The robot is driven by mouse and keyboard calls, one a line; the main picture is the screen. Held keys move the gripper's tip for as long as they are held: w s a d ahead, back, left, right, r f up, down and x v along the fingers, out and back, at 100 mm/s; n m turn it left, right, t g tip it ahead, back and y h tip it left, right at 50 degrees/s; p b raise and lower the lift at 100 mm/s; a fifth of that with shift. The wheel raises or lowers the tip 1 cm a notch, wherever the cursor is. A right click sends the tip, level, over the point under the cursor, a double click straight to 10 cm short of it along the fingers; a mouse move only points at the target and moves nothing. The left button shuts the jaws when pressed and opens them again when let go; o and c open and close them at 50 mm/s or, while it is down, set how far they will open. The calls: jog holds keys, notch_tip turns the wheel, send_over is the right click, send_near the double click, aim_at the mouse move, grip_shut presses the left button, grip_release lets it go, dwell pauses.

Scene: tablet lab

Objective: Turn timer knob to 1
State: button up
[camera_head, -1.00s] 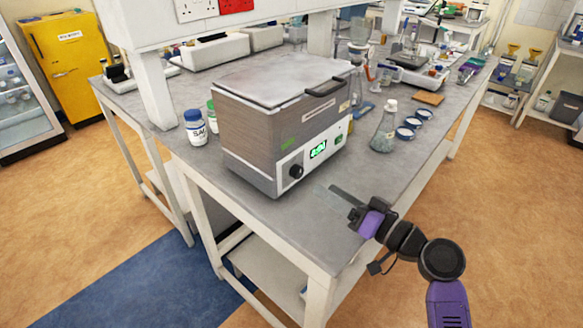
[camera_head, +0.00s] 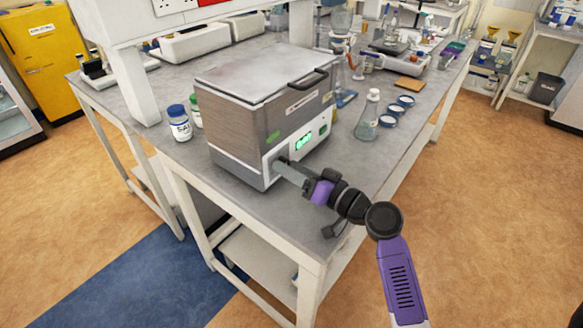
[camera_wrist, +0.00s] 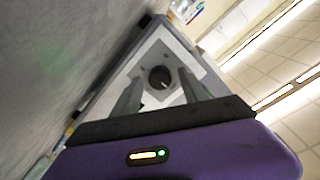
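The water-bath-like box (camera_head: 265,118) stands on the grey bench in the head view, with a lit green display (camera_head: 304,141) on its white front panel. My gripper (camera_head: 281,167) reaches the panel left of the display and hides the timer knob there. In the wrist view the round black timer knob (camera_wrist: 160,77) shows a pale pointer mark at its lower edge. My gripper (camera_wrist: 159,76) is open, its two grey fingers on either side of the knob, with a gap visible on both sides. I cannot tell how deep the fingertips reach. The scale marks around the knob are not readable.
A blue-capped bottle (camera_head: 180,124) stands left of the box.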

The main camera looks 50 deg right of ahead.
grip_shut()
jog(key=shift+m, duration=0.3)
jog(key=m+p, duration=0.2)
jog(key=m, duration=0.1)
jog(key=shift+r+m, duration=0.1)
jog(key=shift+m, duration=0.2)
jog(key=m+p, duration=0.2)
jog(key=m, duration=0.1)
jog(key=shift+m, duration=0.3)
jog(key=m+p, duration=0.1)
jog(key=m, duration=0.1)
jog(key=m+p, duration=0.2)
jog(key=m, duration=0.1)
jog(key=shift+d+g+y, duration=0.1)
jog(key=shift+g+y, duration=0.2)
jog(key=shift+y, duration=0.1)
jog(key=shift+m+p, duration=0.75)
jog(key=shift+m, duration=0.45)
jog(key=shift+f, duration=0.2)
